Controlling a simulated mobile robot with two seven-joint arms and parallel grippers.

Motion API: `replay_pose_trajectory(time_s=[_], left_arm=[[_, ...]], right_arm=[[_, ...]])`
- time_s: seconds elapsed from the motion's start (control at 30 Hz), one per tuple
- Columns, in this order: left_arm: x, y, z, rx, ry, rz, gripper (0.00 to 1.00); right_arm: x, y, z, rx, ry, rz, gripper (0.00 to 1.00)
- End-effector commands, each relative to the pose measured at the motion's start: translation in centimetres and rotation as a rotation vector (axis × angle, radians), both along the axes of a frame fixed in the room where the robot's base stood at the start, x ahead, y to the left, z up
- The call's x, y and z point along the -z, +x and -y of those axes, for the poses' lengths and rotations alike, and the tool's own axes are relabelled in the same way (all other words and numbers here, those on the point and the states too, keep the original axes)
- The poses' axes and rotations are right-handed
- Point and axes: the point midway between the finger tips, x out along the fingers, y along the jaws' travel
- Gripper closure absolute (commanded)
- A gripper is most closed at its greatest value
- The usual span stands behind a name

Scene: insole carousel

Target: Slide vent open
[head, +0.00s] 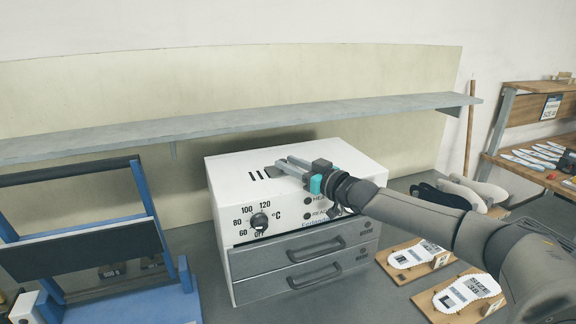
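A white oven-like box (222,179) stands on the grey bench. My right gripper (283,162) reaches in from the right over the box's top front edge. Its two grey fingers look slightly apart with nothing visible between them. I cannot tell whether the fingertips touch the vent. My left gripper is out of view.
A dial (259,221) and two drawers (315,247) are below the vent. A grey shelf (220,121) runs above and behind the box. A blue frame (130,290) stands at left. Wooden boards with white insoles (409,256) lie at right, under my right arm.

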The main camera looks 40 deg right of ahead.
Motion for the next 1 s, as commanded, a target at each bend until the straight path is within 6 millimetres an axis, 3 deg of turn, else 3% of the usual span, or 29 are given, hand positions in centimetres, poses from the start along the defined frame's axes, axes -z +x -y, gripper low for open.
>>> replay_pose_trajectory(time_s=[0.2,0.57,1.0], left_arm=[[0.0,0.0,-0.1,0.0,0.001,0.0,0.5],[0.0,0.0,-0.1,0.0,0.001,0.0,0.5],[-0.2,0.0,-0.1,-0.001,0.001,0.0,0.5]], right_arm=[[0.0,0.0,0.1,0.002,-0.001,-0.001,0.43],[0.1,-0.3,0.0,-0.001,0.002,0.0,0.43],[0.2,-3.1,0.4,-0.001,0.002,-0.003,0.43]])
